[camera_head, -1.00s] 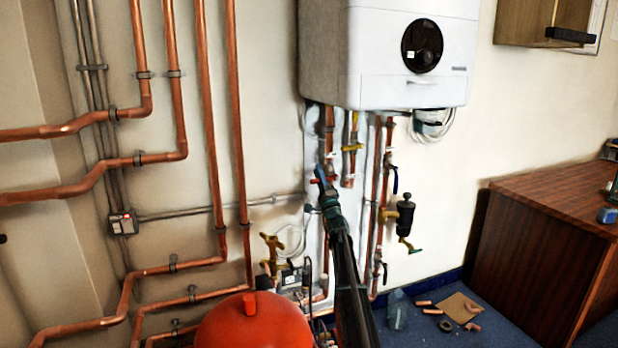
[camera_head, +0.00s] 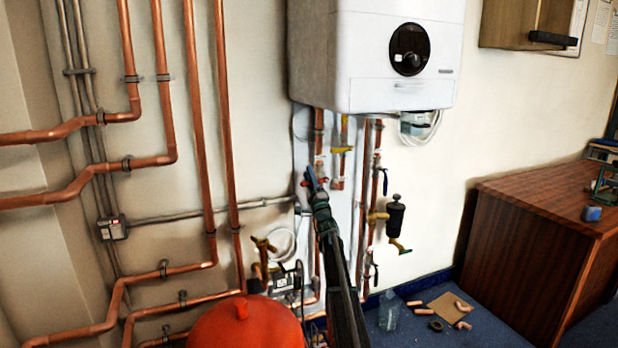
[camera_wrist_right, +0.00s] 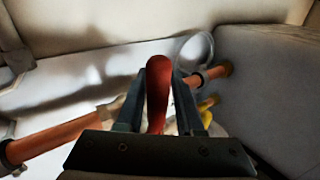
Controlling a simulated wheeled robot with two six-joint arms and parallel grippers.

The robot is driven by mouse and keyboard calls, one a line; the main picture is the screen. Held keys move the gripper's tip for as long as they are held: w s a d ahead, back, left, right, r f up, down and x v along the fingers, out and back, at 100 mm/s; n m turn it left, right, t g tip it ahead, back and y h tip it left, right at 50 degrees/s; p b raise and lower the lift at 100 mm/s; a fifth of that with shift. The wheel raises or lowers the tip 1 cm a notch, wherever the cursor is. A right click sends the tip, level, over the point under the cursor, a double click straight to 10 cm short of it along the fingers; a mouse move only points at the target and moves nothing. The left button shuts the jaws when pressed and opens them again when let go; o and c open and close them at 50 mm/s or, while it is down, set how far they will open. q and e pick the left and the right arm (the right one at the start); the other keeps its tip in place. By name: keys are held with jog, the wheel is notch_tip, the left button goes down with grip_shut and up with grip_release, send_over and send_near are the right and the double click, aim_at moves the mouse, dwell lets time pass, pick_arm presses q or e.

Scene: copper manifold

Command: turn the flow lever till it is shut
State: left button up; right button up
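The red lever (camera_wrist_right: 158,88) stands between the two fingers of my right gripper (camera_wrist_right: 160,78) in the right wrist view. The fingertips lie close against both sides of its rounded end, and the gripper looks shut on it. In the head view my right gripper (camera_head: 313,184) reaches up to the pipes under the white boiler. A small bit of the red lever (camera_head: 303,183) shows just left of the fingertips. The gripper and arm hide the lever's valve and part of the pipe behind it. My left gripper is not in view.
The white boiler (camera_head: 385,60) hangs above the gripper. Copper pipes (camera_head: 373,185) and a black filter (camera_head: 395,216) stand to the right. A red vessel (camera_head: 245,325) is low on the left. A wooden cabinet (camera_head: 530,240) stands at the right, with pipe offcuts on the floor.

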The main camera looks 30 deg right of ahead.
jog(key=b+v, duration=0.7)
jog(key=v, duration=0.6)
jog(key=shift+f, duration=0.2)
jog(key=shift+s, duration=0.1)
